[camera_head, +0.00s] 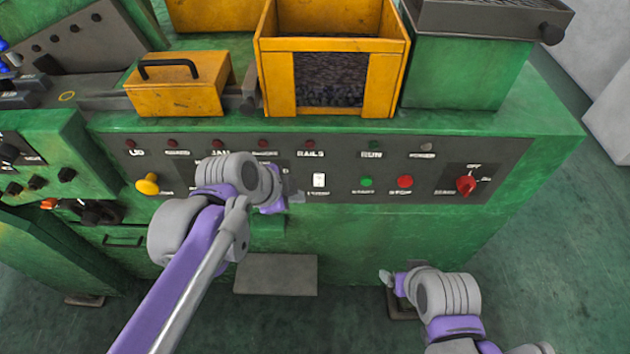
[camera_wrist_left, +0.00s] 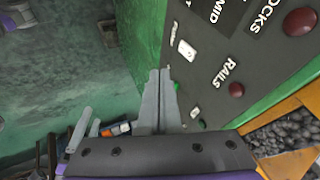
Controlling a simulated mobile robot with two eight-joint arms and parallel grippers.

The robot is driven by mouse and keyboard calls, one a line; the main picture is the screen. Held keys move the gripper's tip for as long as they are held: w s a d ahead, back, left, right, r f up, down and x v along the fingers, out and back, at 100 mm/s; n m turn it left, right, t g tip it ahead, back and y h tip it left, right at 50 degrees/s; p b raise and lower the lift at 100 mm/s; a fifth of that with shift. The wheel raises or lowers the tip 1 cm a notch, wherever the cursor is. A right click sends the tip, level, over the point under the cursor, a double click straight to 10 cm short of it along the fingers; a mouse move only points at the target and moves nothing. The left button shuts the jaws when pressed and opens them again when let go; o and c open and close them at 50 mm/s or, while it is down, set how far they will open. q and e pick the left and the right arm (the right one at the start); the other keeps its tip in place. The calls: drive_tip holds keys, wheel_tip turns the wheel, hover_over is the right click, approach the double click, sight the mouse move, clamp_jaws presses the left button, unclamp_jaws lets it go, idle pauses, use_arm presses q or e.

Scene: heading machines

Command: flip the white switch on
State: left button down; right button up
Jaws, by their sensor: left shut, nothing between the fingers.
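The white switch (camera_head: 319,180) sits on the dark control panel, left of the green start button (camera_head: 367,181). It also shows in the left wrist view (camera_wrist_left: 187,50), just beyond and to the right of my fingertips. I cannot tell which way its rocker is tipped. My left gripper (camera_head: 298,197) is shut and empty, a little left of and below the switch in the head view; the fingers (camera_wrist_left: 160,75) look apart from the switch. My right gripper (camera_head: 386,277) is low in front of the machine, away from the panel, too small to read its jaws.
A red stop button (camera_head: 404,181) and a red rotary knob (camera_head: 466,185) are to the right on the panel. A yellow knob (camera_head: 148,184) is at the left. A yellow bin (camera_head: 333,47) stands above on the green machine. My left arm covers part of the panel.

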sight(319, 181)
idle(0.3)
use_arm(q)
drive_tip(key=shift+d, duration=0.1)
drive_tip(key=w+d+f, duration=0.1)
drive_tip(key=w+f, duration=0.1)
drive_tip(key=f, duration=0.1)
drive_tip(key=w+d+f, duration=0.1)
drive_tip(key=w+f, duration=0.1)
drive_tip(key=w, duration=0.1)
drive_tip(key=w+d+f, duration=0.1)
drive_tip(key=w+f, duration=0.2)
drive_tip(key=shift+w+d+f, duration=0.25)
drive_tip(key=shift+f, duration=0.05)
drive_tip(key=shift+b, duration=0.3)
